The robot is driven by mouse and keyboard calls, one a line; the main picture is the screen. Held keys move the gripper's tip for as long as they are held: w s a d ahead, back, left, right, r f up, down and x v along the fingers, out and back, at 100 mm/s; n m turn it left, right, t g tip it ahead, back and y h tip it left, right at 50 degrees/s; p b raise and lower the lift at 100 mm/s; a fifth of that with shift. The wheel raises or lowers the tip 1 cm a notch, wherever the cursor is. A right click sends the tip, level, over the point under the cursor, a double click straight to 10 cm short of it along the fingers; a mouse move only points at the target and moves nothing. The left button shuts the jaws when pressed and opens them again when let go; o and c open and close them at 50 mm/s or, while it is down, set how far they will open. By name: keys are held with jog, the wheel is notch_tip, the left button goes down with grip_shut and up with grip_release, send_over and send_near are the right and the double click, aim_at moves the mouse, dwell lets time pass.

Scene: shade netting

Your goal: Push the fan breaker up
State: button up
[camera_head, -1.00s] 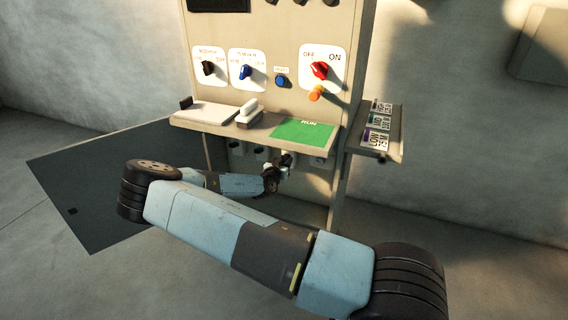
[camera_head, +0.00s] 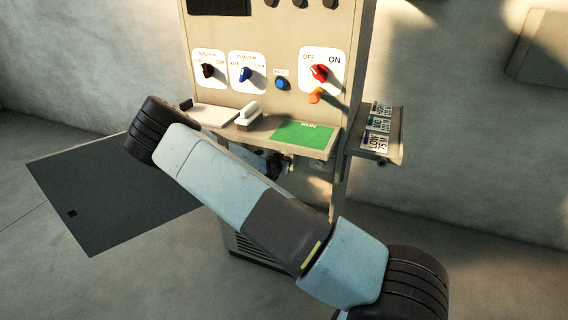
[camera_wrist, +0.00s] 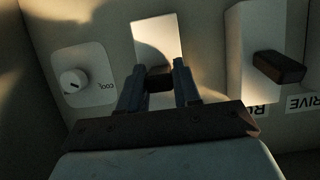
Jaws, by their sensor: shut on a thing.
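In the wrist view, my gripper (camera_wrist: 158,73) has its two fingers on either side of a dark lever (camera_wrist: 159,84) and is shut on it. The lever sits on a pale upright plate (camera_wrist: 156,40). The lever's label is hidden, so I cannot read whether it is the fan breaker. To the right is another pale plate with a dark lever (camera_wrist: 279,67); a "DRIVE" label is near it. In the head view, my forearm and the cabinet shelf largely hide the gripper and the breakers.
A white knob (camera_wrist: 74,81) marked "COOL" is left of my fingers. The shelf (camera_head: 258,137) with a green RUN card (camera_head: 303,134) juts out above the lower panel. An open grey door (camera_head: 100,200) hangs at the left. A side shelf (camera_head: 372,150) holds several tags.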

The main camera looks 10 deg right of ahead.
jog(key=o, duration=1)
jog(key=shift+c, duration=0.2)
jog(key=shift+a, duration=0.1)
jog(key=v, duration=1.3)
jog(key=shift+s+a, duration=0.15)
jog(key=shift+s, duration=0.1)
jog(key=shift+r, duration=0.1)
